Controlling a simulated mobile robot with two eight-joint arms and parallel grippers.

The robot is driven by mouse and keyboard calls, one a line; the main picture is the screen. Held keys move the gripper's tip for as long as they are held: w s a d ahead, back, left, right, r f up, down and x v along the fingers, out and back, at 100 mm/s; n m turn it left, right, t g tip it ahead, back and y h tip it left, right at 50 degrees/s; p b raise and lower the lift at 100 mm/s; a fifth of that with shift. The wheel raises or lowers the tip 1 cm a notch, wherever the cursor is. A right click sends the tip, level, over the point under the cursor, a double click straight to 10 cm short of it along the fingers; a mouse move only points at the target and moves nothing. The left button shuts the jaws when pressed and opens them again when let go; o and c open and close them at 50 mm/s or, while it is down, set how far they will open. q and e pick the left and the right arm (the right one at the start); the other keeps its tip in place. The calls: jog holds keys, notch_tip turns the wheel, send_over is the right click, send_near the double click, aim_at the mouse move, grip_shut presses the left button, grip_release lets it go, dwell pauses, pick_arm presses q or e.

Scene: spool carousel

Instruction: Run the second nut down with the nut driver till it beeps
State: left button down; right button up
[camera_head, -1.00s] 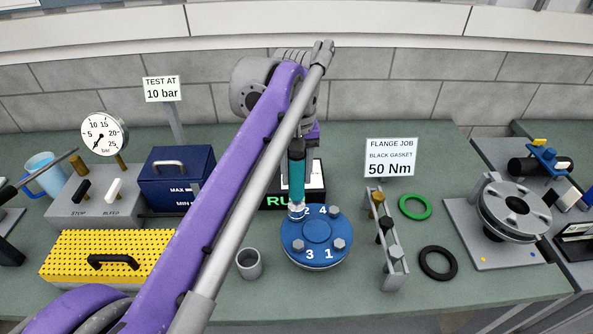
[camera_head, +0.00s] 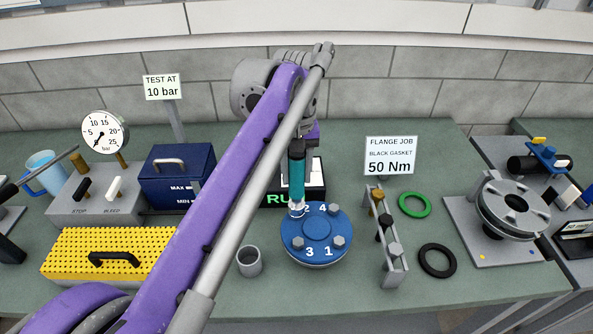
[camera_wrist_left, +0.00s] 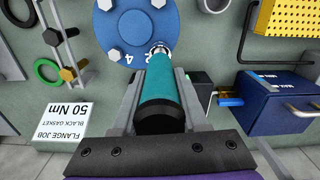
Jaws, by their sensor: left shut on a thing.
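The nut driver (camera_head: 297,178), a teal and black cylinder, stands upright in my left gripper (camera_head: 298,150). The left wrist view also shows the nut driver (camera_wrist_left: 159,85) between the two grey fingers of my left gripper (camera_wrist_left: 160,100). Its silver lower end is on the nut at the back left of the blue flange (camera_head: 317,256), beside the number 2; that nut is hidden under it. Nuts show at numbers 4, 3 and 1. A dark display (camera_head: 277,199) behind the driver reads "RU", the rest hidden by the driver. My right gripper is not in view.
A grey cup (camera_head: 249,262) stands left of the flange. A grey rack (camera_head: 388,250), a green ring (camera_head: 415,205) and a black ring (camera_head: 437,261) are to its right. A blue box (camera_head: 178,178) and yellow perforated block (camera_head: 75,258) are at left.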

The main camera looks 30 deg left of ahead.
pick_arm(q)
jog(key=shift+f+p, duration=0.15)
jog(key=shift+p, duration=0.15)
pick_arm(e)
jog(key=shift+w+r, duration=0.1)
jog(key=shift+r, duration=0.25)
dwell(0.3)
pick_arm(q)
jog(key=shift+w+r+p, duration=0.15)
jog(key=shift+r+p, duration=0.7)
jog(key=shift+r, duration=0.5)
jog(key=shift+r+p, duration=1.3)
jog(key=shift+r, duration=1)
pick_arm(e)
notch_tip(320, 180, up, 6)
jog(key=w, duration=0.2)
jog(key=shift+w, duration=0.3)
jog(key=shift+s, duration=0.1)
